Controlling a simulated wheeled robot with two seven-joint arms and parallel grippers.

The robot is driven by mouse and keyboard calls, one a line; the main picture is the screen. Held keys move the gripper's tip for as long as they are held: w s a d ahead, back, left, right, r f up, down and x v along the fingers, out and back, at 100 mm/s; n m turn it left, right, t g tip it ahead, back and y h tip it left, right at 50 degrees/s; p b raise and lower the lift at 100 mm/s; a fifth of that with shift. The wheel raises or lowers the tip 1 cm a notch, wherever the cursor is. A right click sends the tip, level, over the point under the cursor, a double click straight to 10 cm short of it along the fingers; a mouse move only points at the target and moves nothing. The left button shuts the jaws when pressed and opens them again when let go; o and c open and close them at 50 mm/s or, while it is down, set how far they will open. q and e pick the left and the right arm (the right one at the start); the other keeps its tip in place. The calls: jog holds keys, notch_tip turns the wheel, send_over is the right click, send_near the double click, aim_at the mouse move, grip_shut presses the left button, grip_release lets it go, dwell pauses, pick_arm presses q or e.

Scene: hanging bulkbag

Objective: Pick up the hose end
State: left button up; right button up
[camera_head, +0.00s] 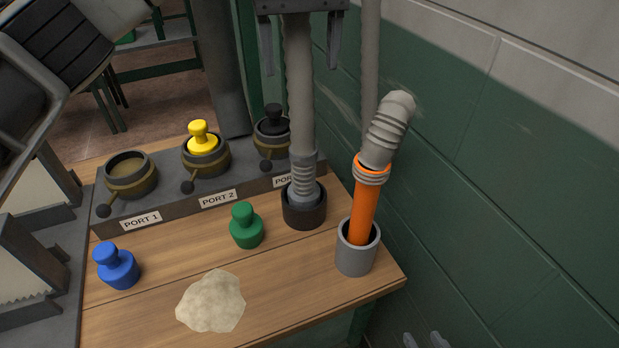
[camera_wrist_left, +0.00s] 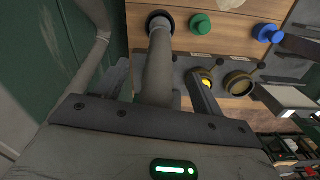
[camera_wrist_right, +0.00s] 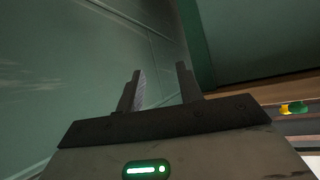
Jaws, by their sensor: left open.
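The grey hose (camera_head: 300,110) hangs down to its ribbed hose end (camera_head: 304,182), which stands upright in a black round holder (camera_head: 304,213) on the wooden bench. My left gripper (camera_head: 299,72) is open high above the hose end, with one finger on each side of the hose. In the left wrist view the hose (camera_wrist_left: 160,62) runs between the fingers, with clear space beside it. I cannot tell whether a finger touches it. My right gripper (camera_head: 425,341) is open and empty at the lower right, and its fingers (camera_wrist_right: 160,78) face the green wall.
An orange pipe (camera_head: 364,212) with a ribbed grey elbow stands in a grey cup (camera_head: 356,256). Blue (camera_head: 118,268) and green (camera_head: 246,228) plugs and a pale powder patch (camera_head: 211,301) lie on the bench. Behind are open port 1 (camera_head: 128,180), a yellow plug (camera_head: 201,140) and a black plug (camera_head: 272,122).

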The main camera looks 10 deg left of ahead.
pick_arm(q)
jog(key=b, duration=0.4)
send_over(302, 147)
notch_tip(302, 147, down, 5)
notch_tip(302, 147, down, 10)
jog(key=shift+f, duration=0.15)
jog(key=shift+s+d+f+p, duration=0.1)
jog(key=shift+f+p, duration=0.1)
jog(key=shift+f, duration=1.25)
jog(key=shift+s+d+f+p, duration=0.1)
jog(key=shift+f+p, duration=0.1)
jog(key=shift+f, duration=1.2)
jog(key=c, duration=1.1)
pick_arm(e)
jog(key=shift+s+a+f+y, duration=0.15)
jog(key=shift+s+a+f, duration=0.15)
jog(key=shift+f, duration=0.25)
jog(key=shift+s+a+f+y, duration=0.15)
jog(key=shift+s+a+f, duration=0.1)
jog(key=shift+f, duration=0.25)
